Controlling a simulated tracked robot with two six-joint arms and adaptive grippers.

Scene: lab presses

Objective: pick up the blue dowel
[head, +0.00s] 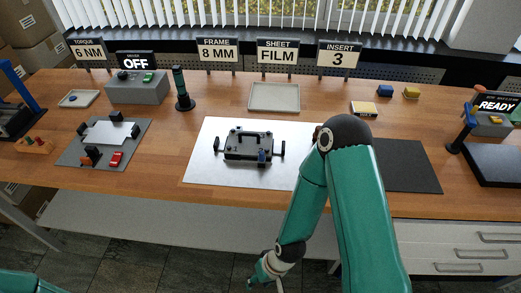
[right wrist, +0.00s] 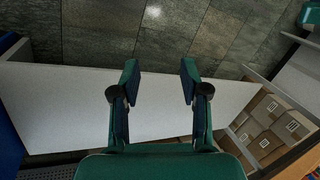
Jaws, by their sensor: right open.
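I cannot surely tell which blue piece is the dowel. A small upright blue piece (head: 262,157) stands at the front of a black clamp frame (head: 247,143) on a white mat (head: 205,165). Another small blue piece (head: 72,98) lies in a light tray (head: 92,95) at the left. My right gripper (head: 264,281) hangs low in front of the table, below its top and away from both. In the right wrist view the right gripper (right wrist: 158,82) has its fingers apart with nothing between them. My left gripper is not in view; only a bit of green arm shows bottom left.
A grey board with a white sheet, black clamps and a red piece (head: 116,159) lies left. A screwdriver-like tool (head: 182,88) stands behind. An empty tray (head: 274,97), a dark mat (head: 408,165) and a press (head: 490,160) are also there. Under the tabletop is a pale shelf (right wrist: 60,110).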

